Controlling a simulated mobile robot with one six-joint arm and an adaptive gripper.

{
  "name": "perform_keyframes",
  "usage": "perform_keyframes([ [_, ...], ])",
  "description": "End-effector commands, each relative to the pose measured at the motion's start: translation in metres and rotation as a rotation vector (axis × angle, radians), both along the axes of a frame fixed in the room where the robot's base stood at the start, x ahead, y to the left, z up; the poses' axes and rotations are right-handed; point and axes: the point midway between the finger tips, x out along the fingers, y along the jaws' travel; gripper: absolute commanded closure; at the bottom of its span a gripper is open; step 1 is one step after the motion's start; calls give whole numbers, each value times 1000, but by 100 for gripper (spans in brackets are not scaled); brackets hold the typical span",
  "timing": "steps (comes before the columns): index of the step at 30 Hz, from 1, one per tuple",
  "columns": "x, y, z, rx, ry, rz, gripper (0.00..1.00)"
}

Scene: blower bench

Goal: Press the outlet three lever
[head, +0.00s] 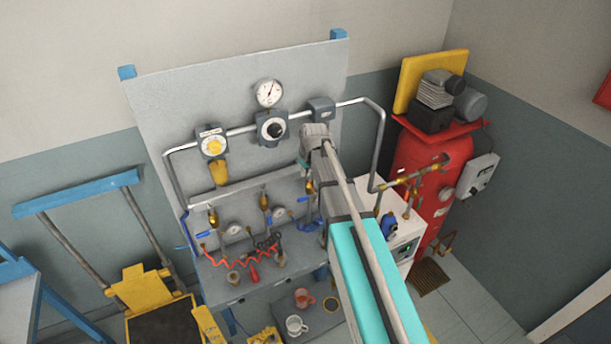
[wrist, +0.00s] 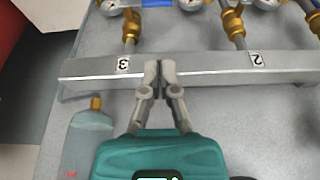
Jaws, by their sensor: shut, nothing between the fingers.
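In the wrist view the label 3 (wrist: 123,64) sits on a pale rail, with the brass outlet three valve (wrist: 131,24) above it. A blue lever (wrist: 155,3) beside that valve is cut by the top edge. My gripper (wrist: 160,68) is shut and empty, its tips over the rail just right of the label, apart from the lever. Whether the tips touch the rail I cannot tell. In the head view the rightmost brass valve (head: 310,187) shows beside my arm, which hides my fingertips.
The outlet two valve (wrist: 236,25) and its label 2 (wrist: 257,58) lie to the right in the wrist view. Gauges and pipes cover the panel (head: 180,95). A red tank (head: 425,165) stands right. Mugs (head: 295,325) stand below the bench.

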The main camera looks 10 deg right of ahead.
Motion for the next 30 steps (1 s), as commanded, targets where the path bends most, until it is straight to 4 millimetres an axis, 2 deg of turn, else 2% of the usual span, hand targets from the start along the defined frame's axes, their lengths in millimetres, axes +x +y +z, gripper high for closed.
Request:
perform_keyframes([
  [30,23,6,-81,0,0,0,100],
])
